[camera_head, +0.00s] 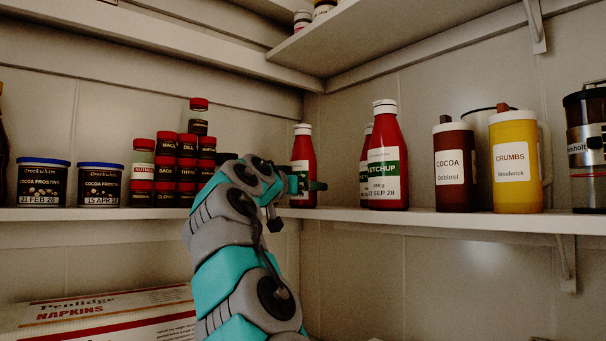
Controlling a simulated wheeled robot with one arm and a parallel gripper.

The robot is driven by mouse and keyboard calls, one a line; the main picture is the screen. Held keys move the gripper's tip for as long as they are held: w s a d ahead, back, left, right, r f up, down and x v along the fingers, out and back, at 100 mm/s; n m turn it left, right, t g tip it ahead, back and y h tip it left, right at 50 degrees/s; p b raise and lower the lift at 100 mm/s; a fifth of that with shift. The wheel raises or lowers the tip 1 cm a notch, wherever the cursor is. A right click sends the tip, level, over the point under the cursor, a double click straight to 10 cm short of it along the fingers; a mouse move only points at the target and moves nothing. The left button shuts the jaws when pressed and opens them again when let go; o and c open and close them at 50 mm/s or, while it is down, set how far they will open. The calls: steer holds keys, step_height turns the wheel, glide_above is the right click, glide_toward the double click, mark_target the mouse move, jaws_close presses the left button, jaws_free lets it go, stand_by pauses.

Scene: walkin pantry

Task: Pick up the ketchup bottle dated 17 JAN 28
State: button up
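Several red ketchup bottles with white caps stand on the shelf near the corner. The front one (388,140) has a white label reading KETCHUP and a date ending in SEP 28. A second bottle (364,145) stands partly hidden behind it. A third bottle (301,150) stands apart, farther left; its lower front is partly covered by my gripper, and its date cannot be read. My gripper (314,186) is level with the lower part of this left bottle and overlaps it in the picture. Whether its fingers are open, or touch the bottle, cannot be told.
Spice jars (187,160) are stacked left of my arm, beside cocoa frosting cans (100,184). A cocoa canister (454,166) and a yellow crumbs canister (516,160) stand right of the ketchup. A napkins box (100,315) lies below. An upper shelf (400,35) hangs overhead.

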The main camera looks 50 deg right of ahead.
mark_target(298, 172)
steer(key=c, duration=1.5)
steer(key=shift+a+r, duration=0.15)
steer(key=shift+r, duration=0.1)
steer(key=shift+w+r, duration=0.15)
steer(key=shift+r, duration=0.45)
steer(key=shift+f, duration=0.1)
steer(key=shift+s+a+r, duration=0.1)
steer(key=shift+s+r, duration=0.1)
steer(key=shift+r, duration=0.75)
steer(key=shift+d, duration=0.2)
